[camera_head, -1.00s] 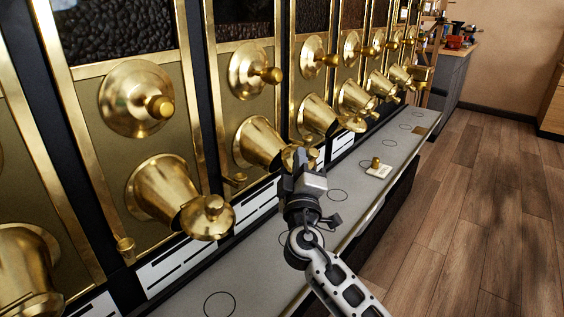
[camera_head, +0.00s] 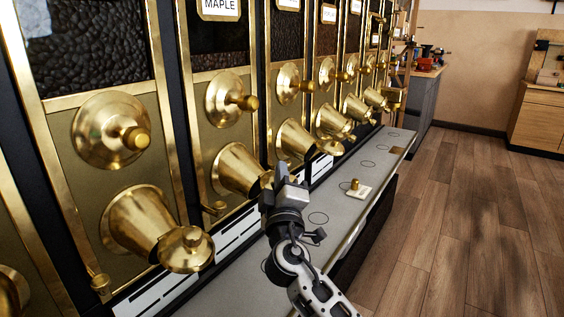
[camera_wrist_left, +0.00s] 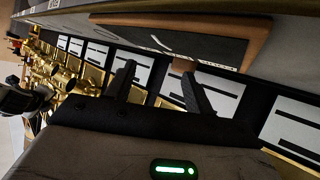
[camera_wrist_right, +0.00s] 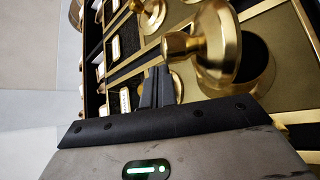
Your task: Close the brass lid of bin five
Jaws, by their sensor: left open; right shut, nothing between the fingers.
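My right gripper (camera_head: 284,178) is at the mouth of the brass spout (camera_head: 236,168) on the second full bin from the left and hides most of its lid. In the right wrist view its shut fingers (camera_wrist_right: 157,88) hold nothing. A brass lid (camera_wrist_right: 222,42) with a knob (camera_wrist_right: 176,45) stands just beyond them. A dark opening (camera_wrist_right: 257,52) shows behind the lid, so it looks tilted open. Contact with the fingers is unclear. My left gripper shows only in the left wrist view (camera_wrist_left: 157,85), open and empty. No bin number is readable.
The nearest full bin has a spout with a lid (camera_head: 186,249) over its mouth. More brass spouts recede to the right. A grey ledge (camera_head: 335,190) runs below with circle marks and a small white block with a brass knob (camera_head: 355,188). Open wood floor (camera_head: 460,220) lies right.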

